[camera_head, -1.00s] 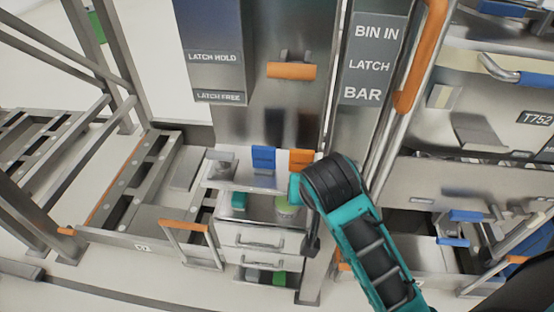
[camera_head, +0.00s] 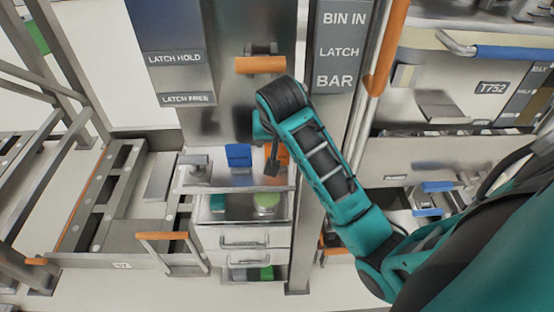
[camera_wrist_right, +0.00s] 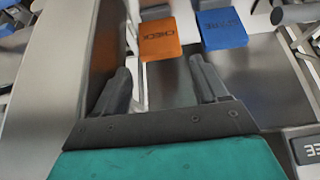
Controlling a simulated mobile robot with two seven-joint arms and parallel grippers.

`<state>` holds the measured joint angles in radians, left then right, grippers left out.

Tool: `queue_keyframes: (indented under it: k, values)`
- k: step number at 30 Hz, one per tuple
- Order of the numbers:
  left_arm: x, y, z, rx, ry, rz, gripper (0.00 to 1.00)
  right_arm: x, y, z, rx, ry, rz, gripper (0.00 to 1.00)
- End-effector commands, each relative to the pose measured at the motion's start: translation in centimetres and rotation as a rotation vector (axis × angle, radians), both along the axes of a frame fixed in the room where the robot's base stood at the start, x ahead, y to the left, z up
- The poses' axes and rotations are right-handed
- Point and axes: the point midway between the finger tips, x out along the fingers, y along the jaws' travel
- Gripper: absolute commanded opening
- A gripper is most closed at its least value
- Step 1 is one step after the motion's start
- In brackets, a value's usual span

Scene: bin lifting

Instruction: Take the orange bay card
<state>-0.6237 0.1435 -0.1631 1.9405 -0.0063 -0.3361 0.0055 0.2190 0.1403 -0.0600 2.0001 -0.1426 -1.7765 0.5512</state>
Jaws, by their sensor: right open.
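The orange bay card (camera_head: 284,153) stands on the small shelf at the top of the drawer unit, partly hidden behind my right gripper in the head view. In the right wrist view the orange card (camera_wrist_right: 160,40) shows upside-down lettering and lies just beyond and between the fingertips. My right gripper (camera_head: 272,168) is open and empty, with its two fingers (camera_wrist_right: 160,70) pointing toward the card and no contact visible. A blue card (camera_head: 238,155) stands just left of the orange one; it also shows in the wrist view (camera_wrist_right: 222,28). My left gripper is out of view.
Below the shelf is a compartment with a green-topped item (camera_head: 266,202), then drawers (camera_head: 245,238). A panel with an orange handle (camera_head: 260,65) rises behind. A metal post (camera_head: 305,220) stands close on the right. A grey knob-like fitting (camera_head: 195,165) sits at the shelf's left.

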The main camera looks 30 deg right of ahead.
Motion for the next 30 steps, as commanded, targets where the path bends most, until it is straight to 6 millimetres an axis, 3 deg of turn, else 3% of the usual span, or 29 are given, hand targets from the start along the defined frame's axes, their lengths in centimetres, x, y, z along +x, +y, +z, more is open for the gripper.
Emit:
queue_keyframes:
  k: [5,15,23,30]
  values:
    - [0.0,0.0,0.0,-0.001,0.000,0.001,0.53,0.7,-0.5,-0.4,-0.001,0.002,-0.001,0.72]
    - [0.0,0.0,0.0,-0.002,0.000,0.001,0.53,2.5,-1.6,-4.1,0.000,0.002,0.000,0.72]
    - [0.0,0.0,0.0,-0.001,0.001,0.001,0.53,2.6,-1.6,-4.4,0.000,0.000,0.000,0.72]
    - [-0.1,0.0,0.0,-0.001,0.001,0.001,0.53,2.6,-1.6,-4.3,0.000,0.000,0.000,0.50]
